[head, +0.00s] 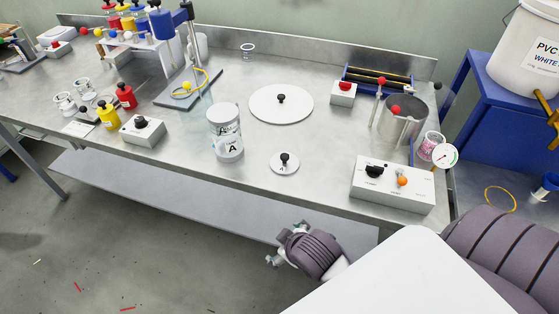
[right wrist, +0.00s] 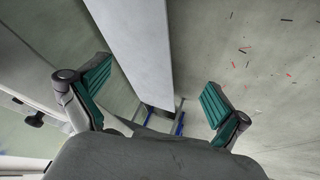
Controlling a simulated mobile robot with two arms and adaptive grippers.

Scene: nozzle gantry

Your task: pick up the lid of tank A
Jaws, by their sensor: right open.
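A small round pale lid with a black knob (head: 285,167), marked A, lies flat on the metal bench near its front edge. Tank A (head: 225,140), a clear cylinder with an A label, stands upright to the left of the lid. My right gripper (head: 281,245) is low in the head view, in front of the bench edge and well apart from the lid. In the right wrist view its two teal-padded fingers (right wrist: 157,97) are spread with nothing between them. My left gripper is not in view.
A larger white disc with a black knob (head: 281,105) lies behind the small lid. A control box (head: 392,188) with black and orange knobs stands to the right, near a metal pot (head: 402,122). A blue post stand (head: 188,80) is left. Bench around the small lid is clear.

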